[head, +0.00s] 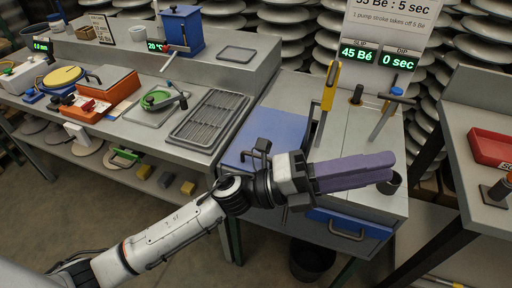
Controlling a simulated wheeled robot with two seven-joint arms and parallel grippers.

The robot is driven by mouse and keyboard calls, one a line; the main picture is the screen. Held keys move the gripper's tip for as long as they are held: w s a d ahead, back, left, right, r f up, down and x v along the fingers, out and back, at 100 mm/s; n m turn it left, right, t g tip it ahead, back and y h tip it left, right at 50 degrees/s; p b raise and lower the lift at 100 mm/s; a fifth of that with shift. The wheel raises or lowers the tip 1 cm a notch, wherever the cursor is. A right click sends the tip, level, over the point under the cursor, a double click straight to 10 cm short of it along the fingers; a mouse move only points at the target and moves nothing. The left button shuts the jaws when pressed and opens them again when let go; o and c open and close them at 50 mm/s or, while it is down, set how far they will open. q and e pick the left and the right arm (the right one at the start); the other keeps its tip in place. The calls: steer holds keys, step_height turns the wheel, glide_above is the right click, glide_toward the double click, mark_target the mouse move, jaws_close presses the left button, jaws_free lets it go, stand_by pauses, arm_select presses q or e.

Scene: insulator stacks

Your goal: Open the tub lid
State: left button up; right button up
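A flat blue lid (275,130) lies on the grey tub bench (240,205), and looks closed. A dark handle (257,150) stands near its front edge, just behind my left wrist. My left arm comes in from the lower left and covers the lid's front right part. My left gripper (388,165) has long purple fingers pointing right. They lie together with no gap showing, and nothing shows between them. The gripper is over the bench's front right part, to the right of the lid handle. My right gripper is not in view.
A yellow-handled tool (328,88) and a lever (385,118) rise from the bench behind the gripper. A dark cup (391,182) is by the fingertips. A blue drawer (348,227) is below. A slatted rack (207,120) stands left; a red tray (490,147) is right.

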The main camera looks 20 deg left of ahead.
arm_select(q)
steer(key=s+d+m+g+y, duration=0.2)
steer(key=s+m+g, duration=0.1)
steer(key=m+g, duration=0.4)
steer(key=m+t+y, duration=0.3)
steer(key=m+y, duration=1)
steer(key=y, duration=0.6)
glide_toward(258, 155)
steer(key=f, duration=0.5)
steer(key=w+f, duration=0.1)
steer(key=f, duration=0.1)
steer(key=shift+w+f+p, duration=0.1)
steer(key=shift+f+p, duration=0.05)
steer(key=shift+p, duration=0.2)
jaws_close()
